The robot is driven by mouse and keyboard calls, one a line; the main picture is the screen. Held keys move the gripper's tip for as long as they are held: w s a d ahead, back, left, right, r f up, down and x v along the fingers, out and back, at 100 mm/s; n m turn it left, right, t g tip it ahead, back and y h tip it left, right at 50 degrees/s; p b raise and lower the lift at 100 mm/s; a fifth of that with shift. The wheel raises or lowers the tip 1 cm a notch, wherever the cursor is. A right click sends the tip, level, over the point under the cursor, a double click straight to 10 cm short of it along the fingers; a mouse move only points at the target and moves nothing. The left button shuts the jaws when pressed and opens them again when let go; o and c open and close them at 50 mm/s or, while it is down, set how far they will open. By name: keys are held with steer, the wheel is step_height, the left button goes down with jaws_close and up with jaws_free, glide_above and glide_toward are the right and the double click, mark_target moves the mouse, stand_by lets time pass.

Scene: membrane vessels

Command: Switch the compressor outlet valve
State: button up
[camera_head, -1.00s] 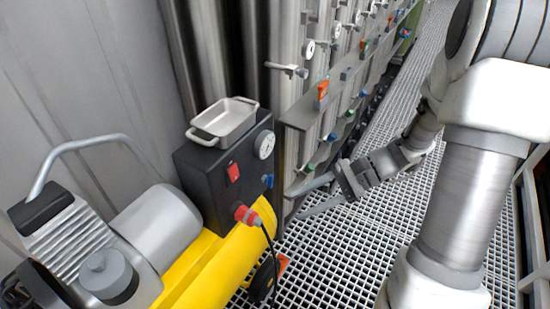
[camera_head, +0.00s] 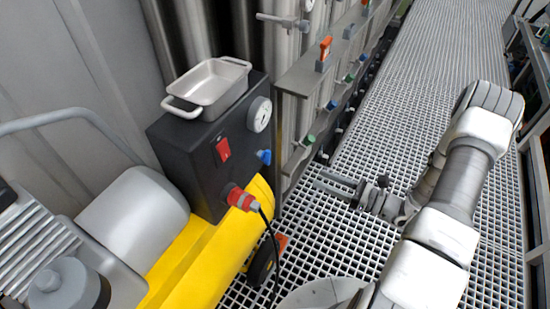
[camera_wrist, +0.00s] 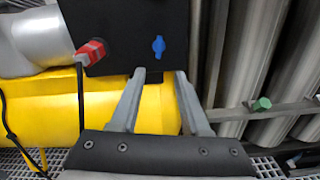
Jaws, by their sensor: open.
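The small blue valve handle (camera_head: 264,157) sits on the right-hand face of the black compressor box (camera_head: 190,160), below a round gauge. In the wrist view the blue handle (camera_wrist: 158,46) stands upright on the black face, just beyond and between my fingertips. My gripper (camera_head: 328,184) is open and empty, to the right of the box and apart from it, pointing left towards it. In the wrist view both fingers of my gripper (camera_wrist: 160,76) are spread, with the yellow tank (camera_wrist: 60,105) behind them.
A red plug (camera_head: 240,198) with a black cable juts out below the valve. A red switch (camera_head: 223,150), a gauge (camera_head: 260,114) and a metal tray (camera_head: 207,88) are on the box. Vessels with a grey rail (camera_head: 300,80) stand behind. The grating floor (camera_head: 420,60) is clear at right.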

mark_target(270, 157)
steer(key=b+x, duration=0.3)
steer(key=x, duration=1.3)
steer(key=shift+a, duration=0.15)
jaws_close()
